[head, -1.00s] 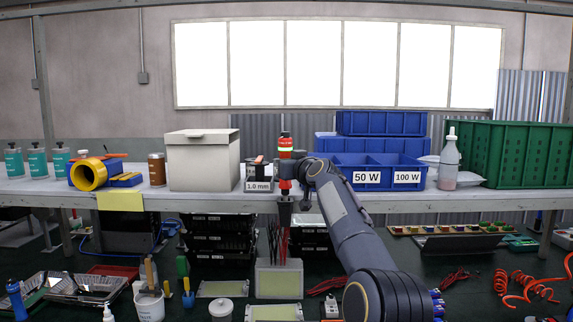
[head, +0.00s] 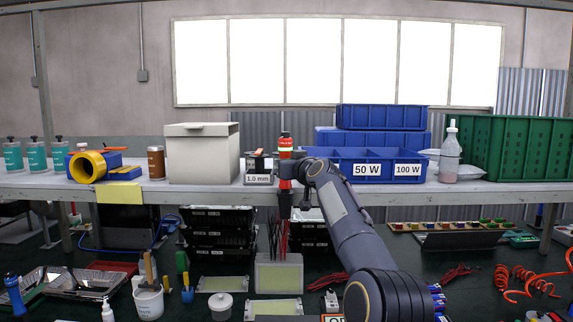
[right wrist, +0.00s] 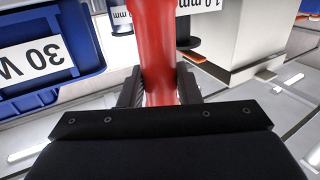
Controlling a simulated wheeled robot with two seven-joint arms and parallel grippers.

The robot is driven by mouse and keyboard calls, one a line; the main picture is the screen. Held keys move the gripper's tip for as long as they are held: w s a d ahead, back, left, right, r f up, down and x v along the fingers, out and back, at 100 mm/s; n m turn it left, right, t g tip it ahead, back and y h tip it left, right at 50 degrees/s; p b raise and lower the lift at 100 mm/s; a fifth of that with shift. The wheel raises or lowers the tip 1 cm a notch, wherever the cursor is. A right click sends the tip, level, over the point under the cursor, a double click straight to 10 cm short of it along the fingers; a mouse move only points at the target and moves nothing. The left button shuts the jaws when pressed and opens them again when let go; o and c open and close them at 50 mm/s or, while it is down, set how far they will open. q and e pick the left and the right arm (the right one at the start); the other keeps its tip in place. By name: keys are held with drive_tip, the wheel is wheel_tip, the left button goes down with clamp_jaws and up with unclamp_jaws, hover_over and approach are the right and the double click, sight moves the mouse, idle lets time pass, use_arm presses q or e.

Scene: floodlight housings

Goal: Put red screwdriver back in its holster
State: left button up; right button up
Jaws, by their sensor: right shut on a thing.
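The red screwdriver (head: 285,172) stands upright at the front edge of the shelf, with a pale green band near its red top. My right gripper (head: 296,172) is shut around its body, coming from the right. In the right wrist view the red body (right wrist: 158,60) runs between the two dark fingers (right wrist: 160,92). Right below the screwdriver is a dark tapered piece (head: 284,207) that looks like the holster, in front of the shelf edge. I cannot tell whether the screwdriver's lower end is inside it. My left gripper is not in view.
The shelf (head: 220,194) holds a white box (head: 203,155) left of the screwdriver and a blue bin (head: 362,160) to its right. A small stand labelled 1.0 mm (head: 258,179) is close behind on the left. Black crates (head: 217,240) stand below.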

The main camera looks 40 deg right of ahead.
drive_tip(key=shift+f+b, duration=0.45)
drive_tip(key=shift+b, duration=0.05)
drive_tip(key=o, duration=1.1)
drive_tip(key=shift+o, duration=0.2)
drive_tip(key=shift+f, duration=0.2)
drive_tip(key=b+v, duration=0.3)
drive_tip(key=v, duration=0.5)
drive_tip(key=shift+b, duration=0.4)
drive_tip(key=shift+w+r, duration=0.1)
drive_tip(key=shift+r, duration=0.05)
